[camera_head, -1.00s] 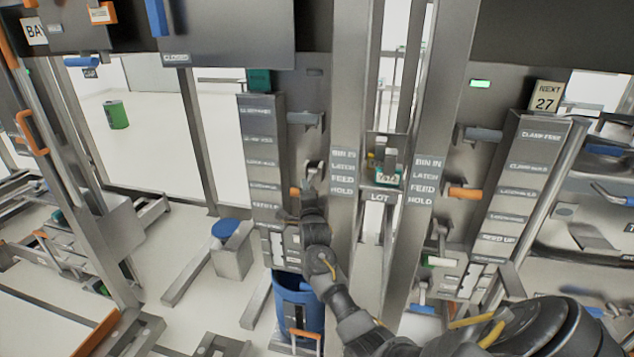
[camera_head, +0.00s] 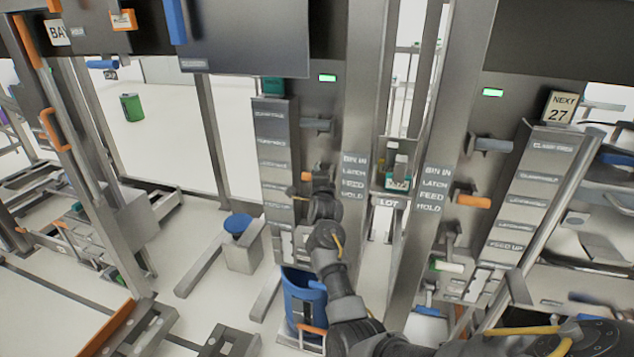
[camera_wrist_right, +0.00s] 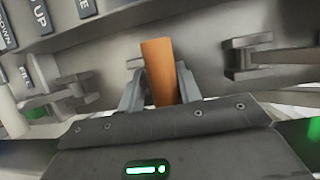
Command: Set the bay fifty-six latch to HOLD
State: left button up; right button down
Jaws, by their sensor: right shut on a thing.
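A lever with an orange grip (camera_head: 307,177) is on the left of two grey upright panels. My right gripper (camera_head: 322,180) is at this lever, coming from below. In the right wrist view the orange grip (camera_wrist_right: 158,70) stands between the two fingers, which are shut on it. A post beside the panel carries the words BIN IN, LATCH, FEED and HOLD (camera_head: 350,195). The grip is roughly level with LATCH and FEED in the head view, but I cannot tell its exact setting. No number fifty-six is readable. My left gripper is not in view.
A green lamp (camera_head: 327,78) is lit on the left panel. The right panel has its own orange-gripped lever (camera_head: 472,202), a lit green lamp (camera_head: 493,92) and a NEXT 27 sign (camera_head: 561,107).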

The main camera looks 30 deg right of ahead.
jog(key=shift+d+r, duration=0.2)
jog(key=shift+r, duration=0.55)
jog(key=c, duration=1.2)
grip_release()
jog(key=shift+w, duration=0.1)
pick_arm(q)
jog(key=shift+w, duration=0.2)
pick_arm(e)
jog(key=shift+o, duration=0.2)
jog(key=shift+w+d+f, duration=0.1)
jog(key=shift+f, duration=0.15)
jog(key=shift+f, duration=0.15)
